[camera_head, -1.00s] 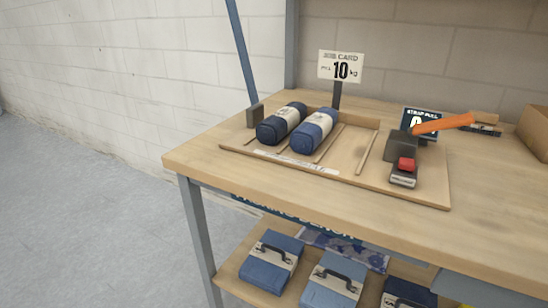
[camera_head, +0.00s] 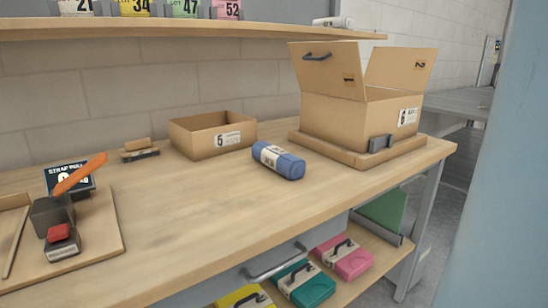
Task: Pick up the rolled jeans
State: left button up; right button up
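A rolled pair of blue jeans (camera_head: 279,160) with a pale label band lies on the wooden bench top (camera_head: 160,222), a little right of the middle of the view. It lies apart from the boxes around it. Neither of my grippers shows in this view. The two rolls seen on the wooden board earlier are out of view.
A low open box (camera_head: 212,136) marked 5 stands behind the roll. A larger open-flapped box (camera_head: 352,115) marked 6 sits on a wooden base at right. The strap device (camera_head: 58,226) with an orange lever is at left. The bench's middle is clear.

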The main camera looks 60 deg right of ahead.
aim_at(289, 166)
jog(key=l+z, duration=0.15)
jog(key=z, duration=1.65)
